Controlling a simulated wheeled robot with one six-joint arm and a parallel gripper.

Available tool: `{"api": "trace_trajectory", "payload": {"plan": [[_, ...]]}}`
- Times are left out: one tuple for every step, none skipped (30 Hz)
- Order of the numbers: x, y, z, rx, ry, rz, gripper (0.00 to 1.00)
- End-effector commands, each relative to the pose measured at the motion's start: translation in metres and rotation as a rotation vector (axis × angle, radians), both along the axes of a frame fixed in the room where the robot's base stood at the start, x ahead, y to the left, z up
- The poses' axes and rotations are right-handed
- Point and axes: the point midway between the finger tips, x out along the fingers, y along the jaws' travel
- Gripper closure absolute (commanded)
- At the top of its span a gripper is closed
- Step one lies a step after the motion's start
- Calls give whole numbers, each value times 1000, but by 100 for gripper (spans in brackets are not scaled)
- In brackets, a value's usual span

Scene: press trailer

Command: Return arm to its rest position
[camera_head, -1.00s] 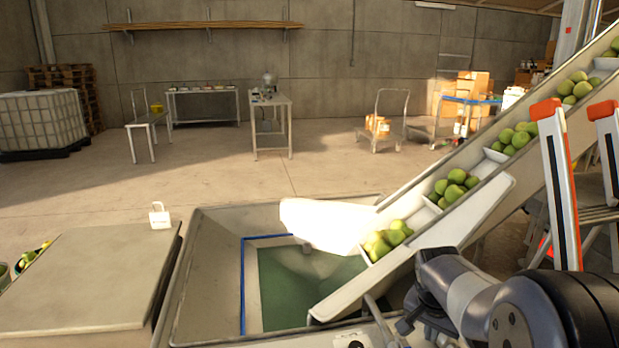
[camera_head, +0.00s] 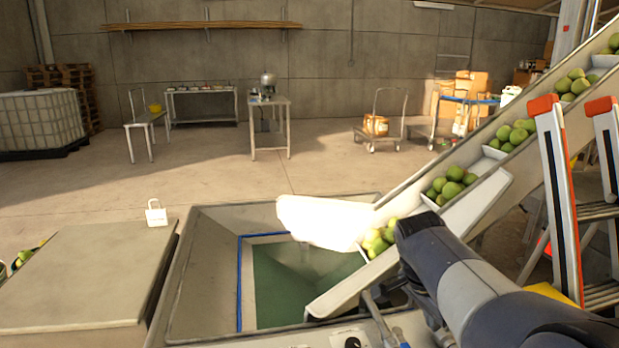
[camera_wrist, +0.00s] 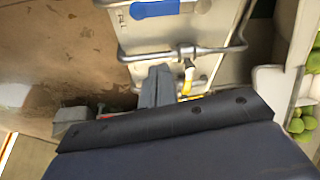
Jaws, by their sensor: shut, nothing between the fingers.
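My gripper (camera_wrist: 155,86) shows in the wrist view as grey fingers close together, extending from the dark wrist body. It is shut, and I see nothing held in it. It points towards a metal rail (camera_wrist: 185,50) and a pale panel (camera_wrist: 208,25) with a blue patch. I cannot tell whether it touches the rail. In the head view my arm crosses the lower right, in front of the lower conveyor; the fingers cannot be made out there.
An inclined conveyor (camera_head: 478,206) carries green fruit (camera_head: 452,184) above a hopper (camera_head: 213,235). A ladder (camera_head: 556,190) with orange tops stands at the right. A flat-topped box (camera_head: 85,275) with a small white tag (camera_head: 156,213) is at the left. The floor (camera_head: 240,165) beyond is open.

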Motion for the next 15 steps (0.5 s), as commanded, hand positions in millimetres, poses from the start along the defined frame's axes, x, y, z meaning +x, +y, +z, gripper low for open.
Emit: {"api": "trace_trajectory", "payload": {"plan": [[-1, -4, -16, 0, 9, -3, 100], [0, -6, -21, 0, 9, -3, 100], [1, -9, -29, 1, 9, -3, 100], [1, -11, -35, 1, 10, -3, 100], [1, -13, -41, 1, 9, -2, 100], [4, -13, -36, 6, 11, 29, 100], [6, -13, -37, 10, 12, 51, 100], [7, -13, -38, 13, 16, 71, 100], [9, -14, -40, 18, 20, 96, 100], [11, -15, -41, 20, 22, 116, 100], [12, -15, -43, 23, 24, 135, 100], [14, -16, -44, 26, 27, 161, 100], [15, -16, -45, 29, 28, 180, 100], [17, -17, -46, 32, 30, 200, 100], [18, -17, -48, 34, 32, 225, 100]]}}
